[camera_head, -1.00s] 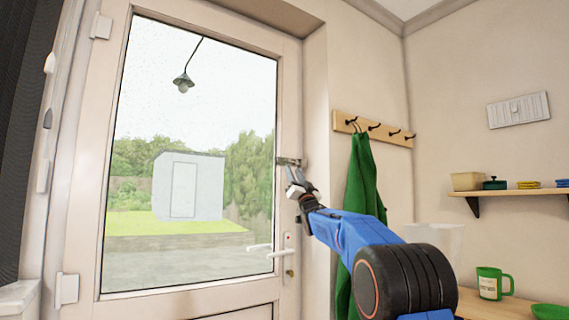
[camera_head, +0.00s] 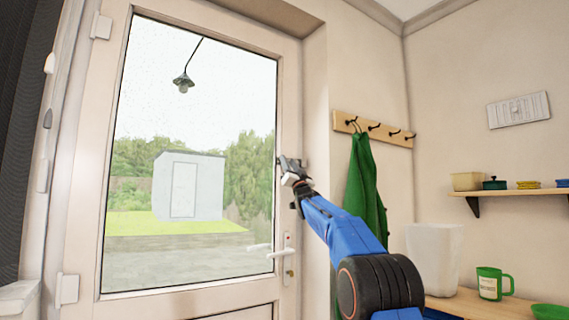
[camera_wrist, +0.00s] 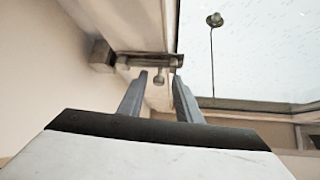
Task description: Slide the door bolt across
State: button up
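The door bolt (camera_wrist: 150,57) is a small metal bar in a mount at the door's edge, with a short knob (camera_wrist: 158,77) hanging below it in the wrist view. A block-like keep (camera_wrist: 102,56) sits left of it on the frame side. I cannot tell whether the bar enters the keep. My gripper (camera_wrist: 159,76) is open, its two grey fingertips on either side of the knob in this view. Contact cannot be made out. In the head view my gripper (camera_head: 289,162) is at the door's right edge and hides most of the bolt.
The glazed white door (camera_head: 287,120) has a lever handle (camera_head: 262,247) below the bolt. To the right, a green cloth (camera_head: 365,190) hangs from a hook rail (camera_head: 372,129). A white bin (camera_head: 433,255) and green mug (camera_head: 492,283) stand on a wooden surface, below a wall shelf (camera_head: 510,191).

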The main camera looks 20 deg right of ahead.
grip_shut()
jog(key=d, duration=0.3)
jog(key=shift+w+d, duration=0.25)
jog(key=shift+w, duration=0.15)
jog(key=shift+o, duration=0.6)
grip_release()
jog(key=shift+d, duration=0.15)
jog(key=v, duration=1.7)
jog(key=shift+s, duration=0.25)
